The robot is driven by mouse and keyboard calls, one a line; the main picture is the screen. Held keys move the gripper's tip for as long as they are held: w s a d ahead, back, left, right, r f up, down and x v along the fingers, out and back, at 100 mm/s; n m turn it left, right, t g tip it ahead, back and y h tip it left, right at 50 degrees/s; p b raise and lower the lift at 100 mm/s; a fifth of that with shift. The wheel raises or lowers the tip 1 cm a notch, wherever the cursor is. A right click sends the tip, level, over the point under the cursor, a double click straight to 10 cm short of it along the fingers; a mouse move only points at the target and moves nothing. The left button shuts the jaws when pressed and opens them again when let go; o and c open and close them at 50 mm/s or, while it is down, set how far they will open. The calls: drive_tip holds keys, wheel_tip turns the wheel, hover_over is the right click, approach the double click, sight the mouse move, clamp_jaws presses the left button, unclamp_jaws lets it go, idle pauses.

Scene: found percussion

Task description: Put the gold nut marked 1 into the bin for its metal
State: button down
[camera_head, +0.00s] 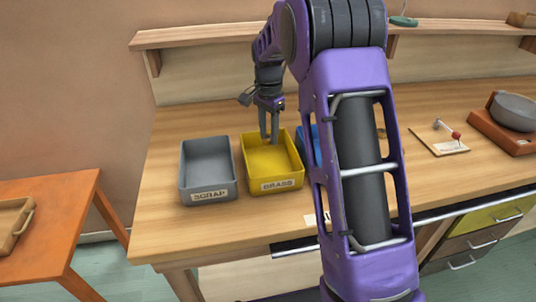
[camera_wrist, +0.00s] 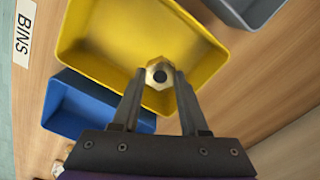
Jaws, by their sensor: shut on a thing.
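My gripper (camera_head: 269,139) is over the yellow bin (camera_head: 286,185), which is labelled BRASS. In the wrist view my gripper (camera_wrist: 160,82) is shut on a gold nut (camera_wrist: 152,74) with a dark hole, held between the fingertips. The yellow bin (camera_wrist: 90,60) lies beneath the nut and looks empty where it shows. No mark can be read on the nut. In the head view the nut is too small to make out.
A grey bin (camera_head: 208,193) labelled SCRAP stands left of the yellow one. A blue bin (camera_wrist: 72,104) stands on its other side, mostly hidden by my arm in the head view. A shelf (camera_head: 200,36) runs behind the bench.

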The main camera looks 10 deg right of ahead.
sight(269, 160)
drive_tip(key=shift+f, duration=3.3)
drive_tip(key=shift+f+b, duration=0.1)
drive_tip(key=shift+b, duration=0.2)
drive_tip(key=shift+f, duration=0.15)
drive_tip(key=shift+c, duration=2.1)
unclamp_jaws()
wheel_tip(269, 160, up, 13)
drive_tip(key=shift+f+p, duration=0.2)
drive_tip(key=shift+p, duration=0.45)
